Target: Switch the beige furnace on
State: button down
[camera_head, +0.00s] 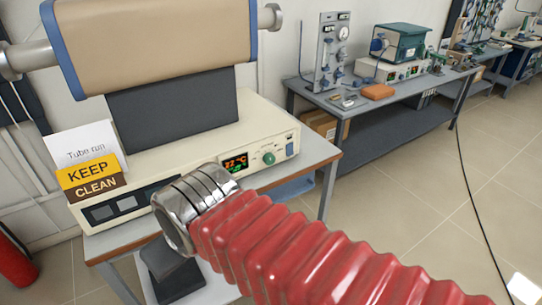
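The beige furnace has a tan cylinder (150,45) with blue end rings above a cream control base (262,128) on a grey bench. The lit display (236,163) shows about 22 °C in red, with green figures below. Right of it are a green knob (268,158) and a blue switch-like part (290,150); its position is too small to tell. My red ribbed arm and metal wrist cross in front of the base and hide part of its front. My gripper's fingers cannot be made out; a dark shape below the wrist may be part of it.
A "Tube run" card (82,147) and a yellow "KEEP CLEAN" sign (92,178) stand at the base's left. Another bench (375,103) with instruments and an orange item (378,91) is behind right. A red cylinder (14,262) is at far left. Tiled floor is open at right, crossed by a black cable.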

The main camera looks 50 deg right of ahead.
aim_at(289, 147)
jog(key=u, duration=1.3)
jog(key=k, duration=1.35)
jog(key=z, duration=1.2)
jog(key=i, duration=0.45)
jog(key=z, duration=0.05)
